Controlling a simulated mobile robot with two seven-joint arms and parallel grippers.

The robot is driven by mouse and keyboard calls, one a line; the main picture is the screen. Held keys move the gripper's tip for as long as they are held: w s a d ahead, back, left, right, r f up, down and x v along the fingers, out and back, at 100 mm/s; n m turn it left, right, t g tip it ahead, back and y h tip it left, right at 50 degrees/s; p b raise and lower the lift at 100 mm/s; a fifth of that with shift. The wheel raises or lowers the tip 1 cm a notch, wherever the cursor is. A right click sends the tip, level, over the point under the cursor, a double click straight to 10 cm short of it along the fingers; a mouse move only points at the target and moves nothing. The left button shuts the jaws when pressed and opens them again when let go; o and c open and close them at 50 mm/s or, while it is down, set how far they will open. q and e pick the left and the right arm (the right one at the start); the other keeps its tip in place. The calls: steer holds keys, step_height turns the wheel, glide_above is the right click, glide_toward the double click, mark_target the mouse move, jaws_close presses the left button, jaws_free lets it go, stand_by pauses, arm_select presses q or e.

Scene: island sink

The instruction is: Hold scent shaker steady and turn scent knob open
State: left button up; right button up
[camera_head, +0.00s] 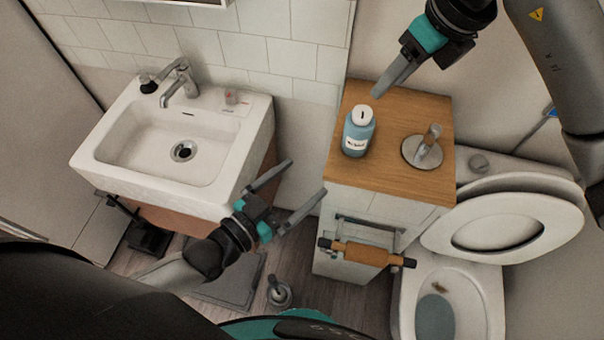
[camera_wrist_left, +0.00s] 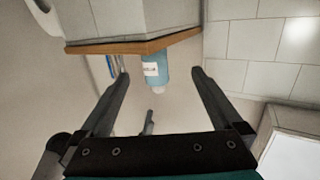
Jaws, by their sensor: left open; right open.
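The scent shaker is a blue bottle (camera_head: 358,138) with a white label, upright on the wooden cabinet top (camera_head: 390,165). Its white knob (camera_head: 363,113) with a dark mark sits on top.
A metal holder on a round base (camera_head: 422,150) stands right of the bottle. A white sink (camera_head: 170,150) with a faucet (camera_head: 180,85) is at the left. A paper roll holder (camera_head: 365,254) is on the cabinet front. The toilet (camera_head: 505,220) is at the right.

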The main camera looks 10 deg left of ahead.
mark_target(349, 139)
arm_select(q)
steer(key=shift+t+h, duration=0.3)
steer(key=r+x, duration=0.1)
steer(key=x, duration=0.4)
steer(key=r+x, duration=0.1)
steer(key=x, duration=0.4)
steer(key=d+r+x, duration=0.1)
steer(key=x, duration=0.4)
steer(key=shift+s+d+r, duration=0.15)
steer(key=shift+s, duration=0.05)
steer(key=shift+c, duration=0.2)
